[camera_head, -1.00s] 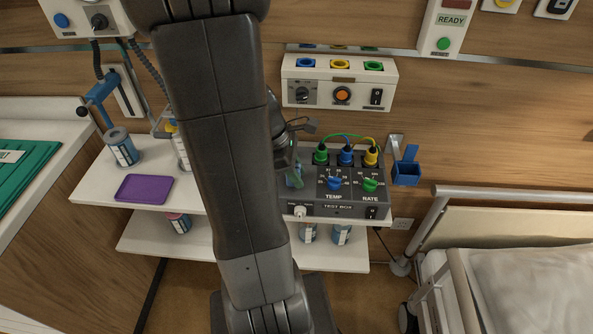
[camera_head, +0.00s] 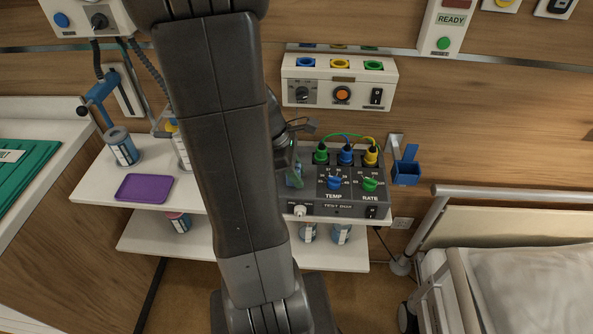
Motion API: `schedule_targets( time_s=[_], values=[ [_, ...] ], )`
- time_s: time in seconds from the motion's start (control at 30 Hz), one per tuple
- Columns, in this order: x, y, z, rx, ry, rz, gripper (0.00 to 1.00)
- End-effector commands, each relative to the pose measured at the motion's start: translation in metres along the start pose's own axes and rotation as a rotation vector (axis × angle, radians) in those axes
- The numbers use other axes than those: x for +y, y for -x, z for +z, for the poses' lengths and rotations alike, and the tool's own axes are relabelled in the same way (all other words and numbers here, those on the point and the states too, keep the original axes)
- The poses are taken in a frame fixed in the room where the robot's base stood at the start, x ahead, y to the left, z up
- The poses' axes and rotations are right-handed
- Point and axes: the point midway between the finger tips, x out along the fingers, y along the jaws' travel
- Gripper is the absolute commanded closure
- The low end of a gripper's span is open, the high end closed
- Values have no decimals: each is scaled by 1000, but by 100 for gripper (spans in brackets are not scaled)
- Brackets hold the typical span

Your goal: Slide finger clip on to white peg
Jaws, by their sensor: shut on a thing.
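The white peg (camera_head: 299,211) sticks out at the lower left of the dark test box (camera_head: 352,209) on the upper shelf. My gripper (camera_head: 294,166) is just left of the test box, above and slightly left of the peg. It is mostly hidden behind my own arm. A small blue-teal piece, seemingly the finger clip (camera_head: 295,179), shows at the gripper's tip, and the gripper is shut on it. The clip is apart from the peg in the picture. Its opening and exact tilt are hidden.
Green, blue and yellow plugs (camera_head: 346,156) with looped cables stand on the test box. A purple tray (camera_head: 144,188) and a can (camera_head: 121,147) are on the shelf at left. A wall panel (camera_head: 339,82) is above, and a bed (camera_head: 524,285) at right.

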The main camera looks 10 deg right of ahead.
Motion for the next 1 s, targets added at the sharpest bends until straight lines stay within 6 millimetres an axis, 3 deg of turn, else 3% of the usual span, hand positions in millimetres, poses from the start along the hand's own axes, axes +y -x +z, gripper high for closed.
schedule_targets(
  time_s=[0.27,0.3,0.4,0.43,0.77,1.0],
  values=[
    [0,-1,0,0,0,0,94],
    [0,-1,0,0,0,0,68],
    [0,-1,0,0,0,0,48],
    [0,-1,0,0,0,0,46],
    [0,3,0,0,0,1,46],
    [1,43,0,2,-1,7,46]
  ],
)
